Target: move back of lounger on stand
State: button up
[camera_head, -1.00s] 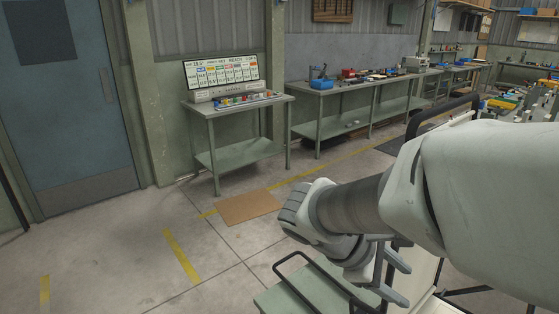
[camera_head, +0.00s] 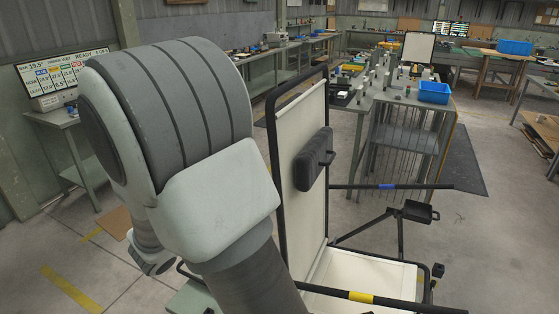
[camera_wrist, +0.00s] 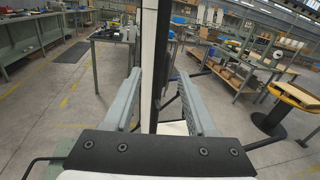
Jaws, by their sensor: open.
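The lounger's back (camera_head: 302,150) stands nearly upright in the head view, a cream panel in a black tube frame with a black headrest (camera_head: 314,158). Its cream seat (camera_head: 365,272) lies low at its foot. In the wrist view, the back (camera_wrist: 154,50) shows edge-on as a tall, narrow strip. My gripper (camera_wrist: 160,72) is open there, one finger on each side of that strip, and no contact is visible. I cannot tell which part is the stand; black tubes (camera_head: 364,228) run behind the seat.
Two black arm bars stick out right, one with a blue band (camera_head: 388,186), one with a yellow band (camera_head: 360,297). A workbench (camera_head: 405,105) with a blue bin (camera_head: 434,92) stands behind. A screen table (camera_head: 58,118) is at left. Floor right of the lounger is clear.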

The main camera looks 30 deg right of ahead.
aim_at(283, 175)
jog(key=p+x, duration=0.1)
jog(key=x, duration=1.2)
jog(key=shift+w+d, duration=0.1)
jog(key=shift+d, duration=0.05)
grip_shut()
dwell(0.8)
